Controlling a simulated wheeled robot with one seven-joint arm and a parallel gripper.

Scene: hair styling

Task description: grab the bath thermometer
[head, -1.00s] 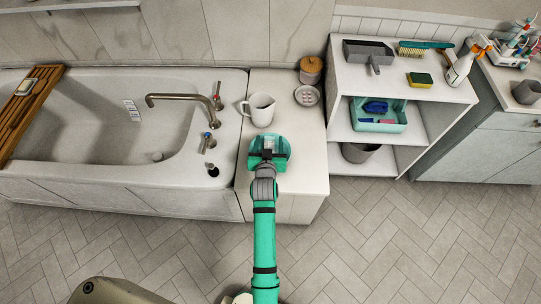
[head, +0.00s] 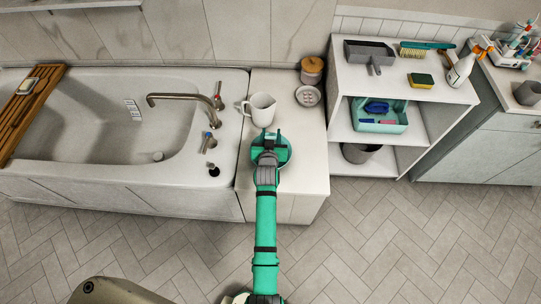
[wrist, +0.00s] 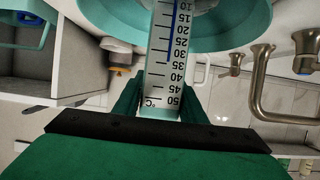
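The bath thermometer shows in the wrist view as a white scale strip (wrist: 168,45) with a round teal body behind it. The scale reads upside down, with the 50 end nearest me. My gripper (wrist: 161,100) has one dark green finger on each side of the strip's lower end, and both appear to touch it. In the head view the thermometer (head: 284,153) is a teal disc at the end of my gripper (head: 268,154), over the front of the white counter. My gripper partly covers it, and I cannot tell whether it touches the counter.
A white mug (head: 262,110) stands just behind the thermometer. A lidded jar (head: 312,70) and a small round dish (head: 307,96) are further back. The bathtub (head: 225,150) with its taps is on the left. A white shelf unit (head: 440,92) stands on the right.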

